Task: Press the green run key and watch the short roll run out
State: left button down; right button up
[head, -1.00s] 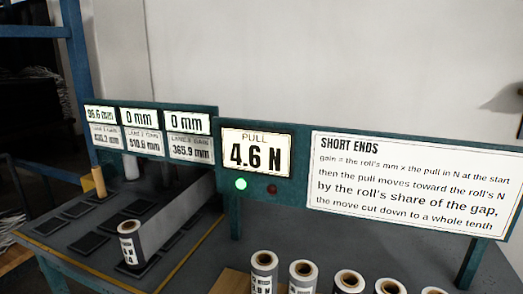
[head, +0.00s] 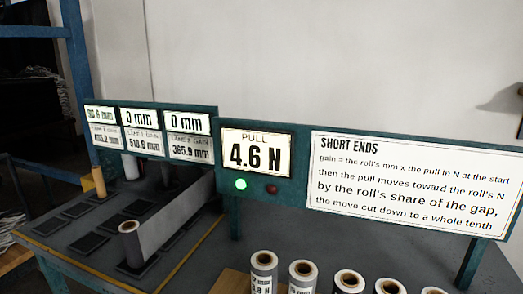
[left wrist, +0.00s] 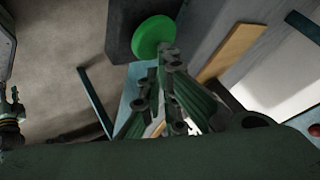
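The green run key (left wrist: 153,38) is a bright round disc on a dark block in the left wrist view. My left gripper (left wrist: 168,58) looks shut and empty, its tips at the disc's lower edge; I cannot tell whether they touch it. The short roll (head: 129,228) stands upright on a dark pad in the head view, with a grey web (head: 165,222) stretching from it to the right. A dark jointed part at the wrist view's left edge looks like my right gripper (left wrist: 11,103); its finger state is unclear.
The pull display (head: 256,152) reads 4.6 N above a lit green lamp (head: 240,184) and a dull red lamp (head: 272,189). A rule board (head: 410,185) stands to the right. Several spare rolls (head: 302,275) line the front. Empty pads (head: 75,210) lie at left.

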pick_arm(q)
jog(key=shift+s+f, duration=0.2)
jog(key=shift+f, duration=0.25)
jog(key=shift+s+a+f, duration=0.15)
jog(key=shift+s+f, duration=0.05)
jog(key=shift+f, duration=0.3)
jog(key=shift+p, duration=0.35)
jog(key=shift+r, duration=0.1)
jog(key=r+p, duration=0.4)
jog(key=w+r+p, duration=0.1)
jog(key=r+p, duration=0.1)
jog(key=shift+r+p, duration=0.1)
jog(key=shift+p, duration=0.3)
